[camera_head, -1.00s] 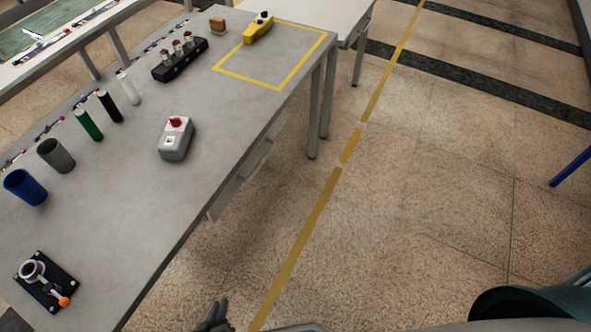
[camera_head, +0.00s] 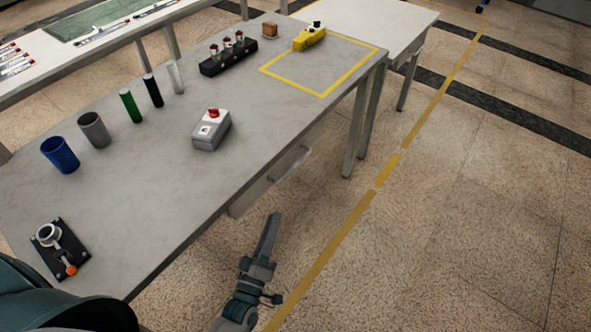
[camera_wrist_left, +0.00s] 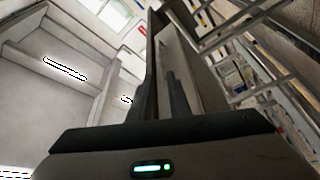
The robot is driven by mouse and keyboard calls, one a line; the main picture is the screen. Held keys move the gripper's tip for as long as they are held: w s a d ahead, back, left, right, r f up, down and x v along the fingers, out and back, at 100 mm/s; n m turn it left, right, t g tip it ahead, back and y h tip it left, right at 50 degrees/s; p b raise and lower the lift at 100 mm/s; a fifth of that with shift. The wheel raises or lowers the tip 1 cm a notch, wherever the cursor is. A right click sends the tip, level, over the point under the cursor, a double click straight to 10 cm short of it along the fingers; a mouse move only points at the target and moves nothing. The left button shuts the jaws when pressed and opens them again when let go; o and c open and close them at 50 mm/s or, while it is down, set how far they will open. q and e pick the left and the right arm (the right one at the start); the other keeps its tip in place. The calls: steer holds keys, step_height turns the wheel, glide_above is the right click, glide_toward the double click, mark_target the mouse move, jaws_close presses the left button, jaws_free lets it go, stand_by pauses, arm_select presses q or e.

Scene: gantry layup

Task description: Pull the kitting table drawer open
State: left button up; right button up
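The drawer (camera_head: 243,203) is a grey front under the right edge of the grey kitting table (camera_head: 165,225). It looks shut, though the tabletop hides part of it. Its pale bar handle (camera_head: 291,163) sticks out from the front. My left gripper (camera_head: 273,217) is below and nearer than the handle, over the floor beside the table, with its fingers pointing up the picture towards the drawer. It is apart from the handle. In the left wrist view its two dark fingers (camera_wrist_left: 160,85) stand apart with nothing clearly held between them. My right gripper is out of view.
A table leg (camera_head: 357,130) stands beyond the drawer. The floor right of the table is clear.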

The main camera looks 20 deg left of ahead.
mark_target(292, 168)
arm_select(q)
steer(key=shift+w, duration=0.15)
